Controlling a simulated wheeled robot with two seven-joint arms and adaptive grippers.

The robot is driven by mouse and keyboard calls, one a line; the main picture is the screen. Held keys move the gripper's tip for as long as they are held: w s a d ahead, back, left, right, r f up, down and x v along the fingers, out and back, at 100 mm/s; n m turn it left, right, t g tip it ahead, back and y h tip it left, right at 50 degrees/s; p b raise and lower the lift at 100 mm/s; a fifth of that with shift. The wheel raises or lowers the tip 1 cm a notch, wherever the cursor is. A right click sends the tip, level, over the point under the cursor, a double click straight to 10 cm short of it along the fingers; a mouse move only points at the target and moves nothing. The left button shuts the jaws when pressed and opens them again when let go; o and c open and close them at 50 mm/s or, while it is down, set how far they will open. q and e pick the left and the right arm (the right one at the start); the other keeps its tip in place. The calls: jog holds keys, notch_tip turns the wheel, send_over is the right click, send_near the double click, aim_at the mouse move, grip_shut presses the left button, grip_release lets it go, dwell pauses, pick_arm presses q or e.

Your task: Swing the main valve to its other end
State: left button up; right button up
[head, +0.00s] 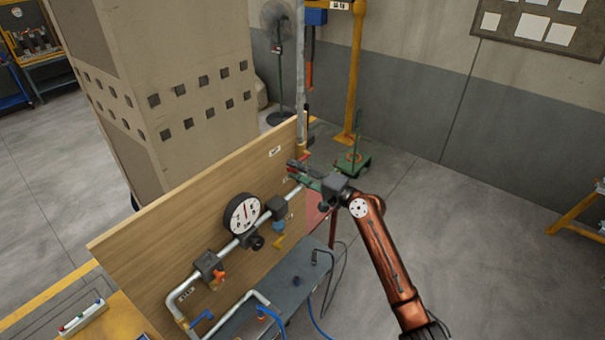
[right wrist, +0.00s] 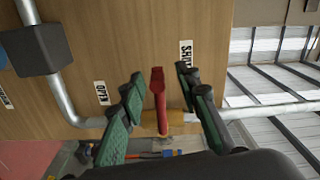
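The main valve's red lever (right wrist: 158,95) stands out from the pipe, between the OPEN label (right wrist: 101,93) on the left and the SHUT label (right wrist: 186,55) on the right in the right wrist view. My right gripper (right wrist: 159,79) is open, with one green-padded finger on each side of the lever and a visible gap to each. In the head view my right gripper (head: 303,173) is at the board's far right end and mostly hides the lever. My left gripper is out of view.
The wooden board (head: 170,245) carries a round gauge (head: 241,214), pipes, an orange handle (head: 218,277) and a yellow handle (head: 278,242). A grey shelf (head: 295,275) with blue hoses runs below. Open floor lies to the right.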

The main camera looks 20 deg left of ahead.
jog(key=v, duration=1.2)
